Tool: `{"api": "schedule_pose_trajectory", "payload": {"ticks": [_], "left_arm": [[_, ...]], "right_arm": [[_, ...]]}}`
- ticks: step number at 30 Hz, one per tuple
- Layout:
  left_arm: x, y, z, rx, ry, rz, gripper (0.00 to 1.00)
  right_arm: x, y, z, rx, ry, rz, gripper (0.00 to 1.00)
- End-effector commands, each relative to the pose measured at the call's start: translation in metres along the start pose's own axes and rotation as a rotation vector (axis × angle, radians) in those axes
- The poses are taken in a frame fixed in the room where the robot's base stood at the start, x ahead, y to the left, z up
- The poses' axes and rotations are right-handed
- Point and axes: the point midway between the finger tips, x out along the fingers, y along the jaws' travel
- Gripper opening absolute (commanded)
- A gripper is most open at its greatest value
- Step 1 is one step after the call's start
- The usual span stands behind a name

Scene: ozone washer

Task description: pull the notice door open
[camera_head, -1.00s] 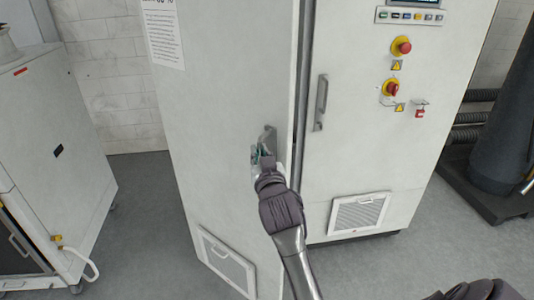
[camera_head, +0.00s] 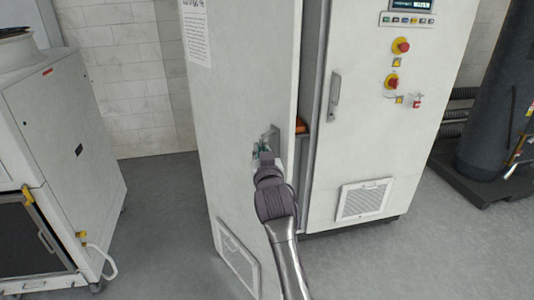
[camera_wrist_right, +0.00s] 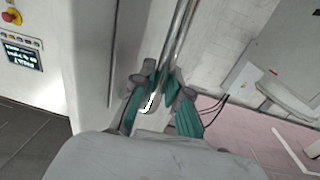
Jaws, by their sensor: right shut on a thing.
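The notice door (camera_head: 238,120) is the left door of the white cabinet, with a printed notice (camera_head: 196,32) at its top left. It stands partly open, with a dark gap along its right edge and something orange inside. My right gripper (camera_head: 265,152) is shut on the door's grey handle (camera_head: 274,136). In the right wrist view the teal-padded fingers (camera_wrist_right: 155,98) close around the metal handle bar (camera_wrist_right: 178,38). My left gripper is not in view.
The right cabinet door (camera_head: 365,130) is shut and carries a handle, red knobs and a display. A white machine (camera_head: 75,140) stands at the left. A dark cylinder (camera_head: 495,110) on a base stands at the right. Grey floor (camera_head: 165,215) is free between the machine and the door.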

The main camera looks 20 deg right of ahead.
Motion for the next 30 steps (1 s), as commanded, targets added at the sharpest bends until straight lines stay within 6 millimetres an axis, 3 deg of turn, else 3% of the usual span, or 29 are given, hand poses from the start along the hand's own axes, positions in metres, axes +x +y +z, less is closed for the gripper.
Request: {"api": "schedule_pose_trajectory", "payload": {"ticks": [11, 12, 16, 25, 30], "left_arm": [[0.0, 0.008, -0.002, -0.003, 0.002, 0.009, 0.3], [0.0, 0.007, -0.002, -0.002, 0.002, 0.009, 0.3], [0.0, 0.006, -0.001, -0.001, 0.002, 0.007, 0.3], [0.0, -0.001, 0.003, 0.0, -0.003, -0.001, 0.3], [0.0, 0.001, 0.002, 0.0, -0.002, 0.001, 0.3]], "right_arm": [[0.0, -0.002, -0.006, 0.002, 0.015, -0.003, 0.0], [0.0, -0.002, -0.006, 0.002, 0.014, -0.003, 0.21], [0.0, -0.002, -0.005, 0.002, 0.011, -0.002, 0.4], [0.0, -0.001, -0.004, 0.002, 0.007, -0.001, 0.4], [0.001, -0.001, -0.023, 0.003, 0.012, -0.001, 0.4]]}}
